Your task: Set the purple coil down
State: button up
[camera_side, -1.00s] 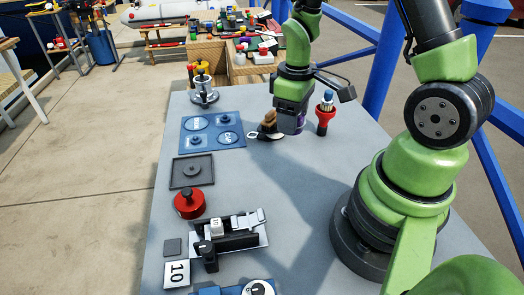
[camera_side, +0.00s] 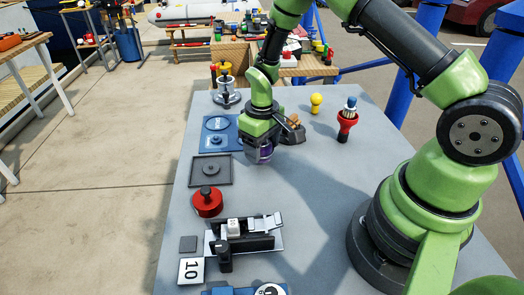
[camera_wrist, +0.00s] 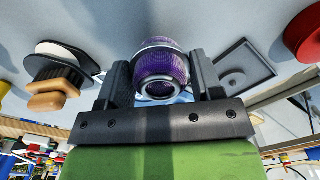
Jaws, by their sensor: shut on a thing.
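The purple coil (camera_side: 261,154) hangs from my gripper (camera_side: 261,148) in the side view. In the wrist view the coil (camera_wrist: 162,66) sits between the two dark fingers (camera_wrist: 162,82), which are shut on it. A blue board (camera_side: 222,131) with round pads and pegs lies just left of my gripper in the side view. A dark square tray (camera_side: 211,170) with a centre peg lies nearer the camera, left of the coil. The tray also shows right of the coil in the wrist view (camera_wrist: 243,66). The gap under the coil is hard to judge.
A black and brown object (camera_side: 294,130) is close right of my gripper. A red pot (camera_side: 207,203) and a slotted stand (camera_side: 243,240) are nearer the camera. The grey table's middle is clear.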

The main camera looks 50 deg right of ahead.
jog(key=shift+f, duration=0.9)
jog(key=shift+f, duration=0.1)
jog(key=o, duration=1)
